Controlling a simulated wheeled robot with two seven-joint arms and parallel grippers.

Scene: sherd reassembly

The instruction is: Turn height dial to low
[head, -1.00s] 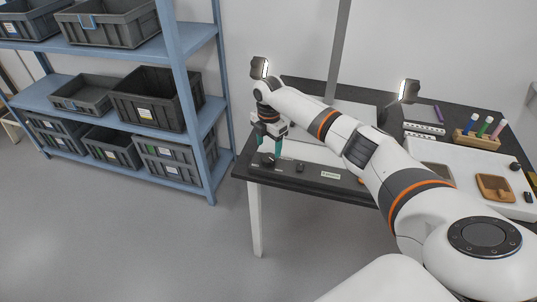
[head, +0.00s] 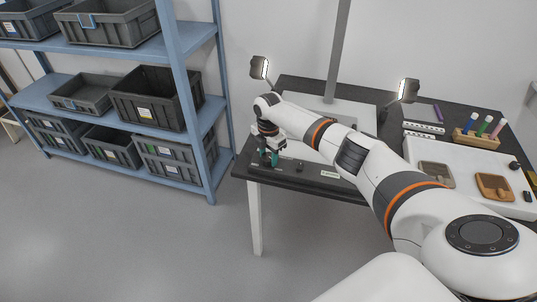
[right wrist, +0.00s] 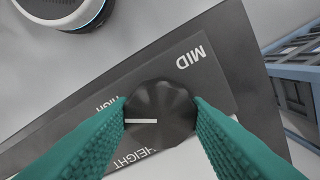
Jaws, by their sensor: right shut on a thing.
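The height dial (right wrist: 165,115) is a dark, ribbed round knob on a dark panel strip (right wrist: 205,90), seen in the right wrist view. Its white pointer line points left in that view, toward the left finger. The word MID shows upper right of the dial. HIGH, at left, and HEIGHT, below, are partly covered. I see no LOW mark. My right gripper (right wrist: 160,108) is shut on the dial, with a teal finger on each side. In the head view my right gripper (head: 269,158) is at the table's front left corner, largely hiding the dial. My left gripper is out of view.
A second small black knob (head: 300,168) and a white label (head: 330,174) lie right of the gripper on the table's front strip. Two lamps (head: 259,67) (head: 408,90) stand behind. A blue shelf rack (head: 190,95) with grey bins stands left of the table.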

